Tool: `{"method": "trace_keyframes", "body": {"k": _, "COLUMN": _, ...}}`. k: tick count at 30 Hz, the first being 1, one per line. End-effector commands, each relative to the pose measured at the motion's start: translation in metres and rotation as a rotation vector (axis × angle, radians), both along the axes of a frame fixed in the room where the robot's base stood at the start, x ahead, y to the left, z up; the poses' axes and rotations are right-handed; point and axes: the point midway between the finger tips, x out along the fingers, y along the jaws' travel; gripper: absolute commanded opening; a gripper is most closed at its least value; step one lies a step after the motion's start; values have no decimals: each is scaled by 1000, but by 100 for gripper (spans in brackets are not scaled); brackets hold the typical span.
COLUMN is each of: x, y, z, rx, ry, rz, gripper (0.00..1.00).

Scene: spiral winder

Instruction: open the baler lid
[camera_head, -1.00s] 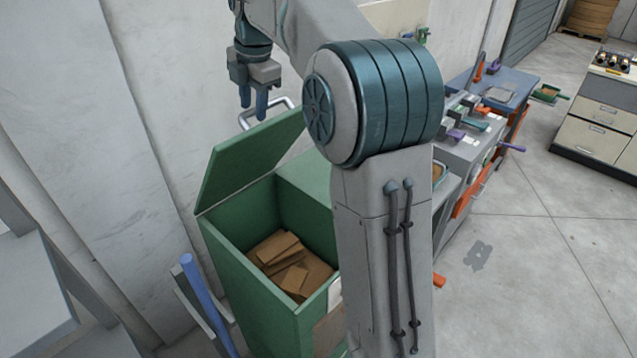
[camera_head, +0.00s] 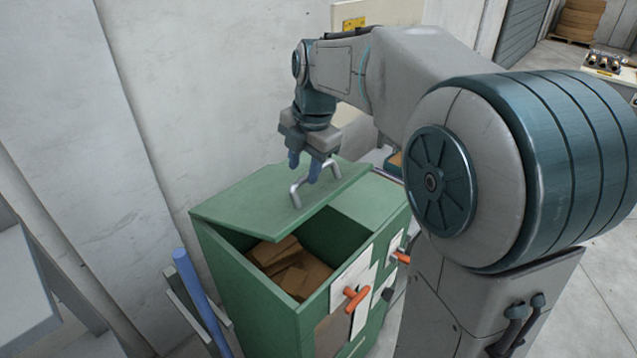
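The baler (camera_head: 248,302) is a green box with brown cardboard (camera_head: 290,270) inside. Its green lid (camera_head: 245,202) is partly open, tilted at a low angle, with the front part of the opening uncovered. A grey metal handle (camera_head: 297,195) stands on the lid's right part. My gripper (camera_head: 304,174) points down at the handle, its two blue fingers apart. The right finger overlaps the handle bar in the picture. Whether the fingers touch the bar or have it between them is unclear.
Orange-red handles (camera_head: 356,298) stick out from the baler's front. A blue post (camera_head: 197,285) stands left of the baler, and a pale wall (camera_head: 200,80) rises behind it. My arm hides much of the right side.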

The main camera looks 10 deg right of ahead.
Motion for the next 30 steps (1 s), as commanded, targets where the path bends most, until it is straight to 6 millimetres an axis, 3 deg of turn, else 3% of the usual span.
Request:
{"method": "trace_keyframes", "body": {"k": 5, "x": -2, "y": -1, "z": -13, "rx": 1, "ry": -3, "rz": 7, "gripper": 36}}
{"method": "trace_keyframes", "body": {"k": 17, "x": -2, "y": 0, "z": -14, "rx": 2, "ry": -3, "rz": 11, "gripper": 36}}
{"method": "trace_keyframes", "body": {"k": 30, "x": 2, "y": 2, "z": 15, "rx": 0, "ry": -2, "rz": 10, "gripper": 36}}
